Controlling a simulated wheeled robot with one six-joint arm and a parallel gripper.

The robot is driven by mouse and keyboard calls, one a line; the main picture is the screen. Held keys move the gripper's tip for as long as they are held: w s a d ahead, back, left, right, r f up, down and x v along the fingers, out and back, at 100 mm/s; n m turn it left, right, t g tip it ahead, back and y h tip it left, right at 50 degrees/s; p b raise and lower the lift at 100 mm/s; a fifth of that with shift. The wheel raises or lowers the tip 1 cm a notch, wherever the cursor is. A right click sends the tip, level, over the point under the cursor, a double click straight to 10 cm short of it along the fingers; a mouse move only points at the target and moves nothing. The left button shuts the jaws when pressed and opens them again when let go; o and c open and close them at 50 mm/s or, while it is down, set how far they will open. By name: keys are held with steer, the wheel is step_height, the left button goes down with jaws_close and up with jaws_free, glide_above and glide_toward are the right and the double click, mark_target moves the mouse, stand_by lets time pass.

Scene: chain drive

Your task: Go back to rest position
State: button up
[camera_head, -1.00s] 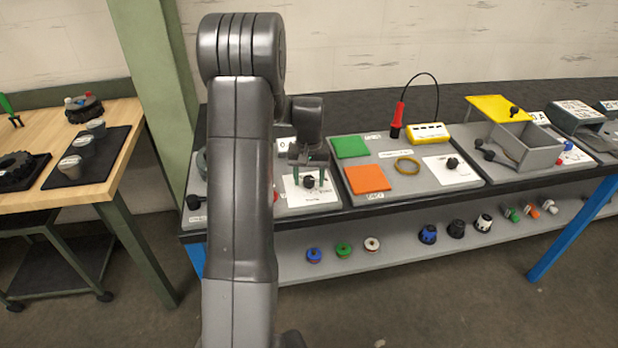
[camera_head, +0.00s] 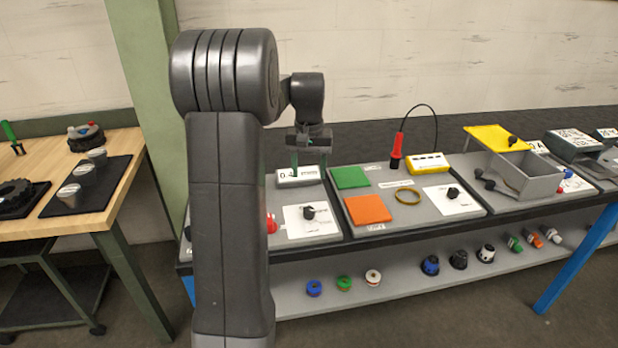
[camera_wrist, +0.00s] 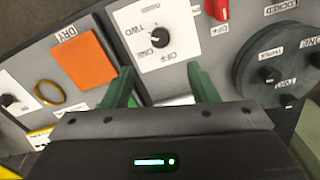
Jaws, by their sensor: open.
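My gripper (camera_head: 309,160) is raised above the left part of the bench in the head view, with its green fingers pointing down. The wrist view shows the two green fingers (camera_wrist: 160,88) spread apart with nothing between them. Below is a white panel with a black knob (camera_head: 309,213), which also shows in the wrist view (camera_wrist: 160,37). The gripper is clear of the knob. My arm hides the bench's left end in the head view.
The bench holds a green pad (camera_head: 350,177), an orange pad (camera_head: 367,209), a yellow meter (camera_head: 428,163) with a red probe (camera_head: 397,150), and a grey bin (camera_head: 527,176). A wooden table (camera_head: 110,190) stands left beside a green post (camera_head: 155,90). Space above the bench is free.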

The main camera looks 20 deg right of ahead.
mark_target(309, 210)
steer(key=shift+f, duration=0.1)
step_height(309, 210, down, 14)
steer(key=shift+r+p, duration=0.15)
steer(key=shift+p, duration=0.35)
stand_by(0.5)
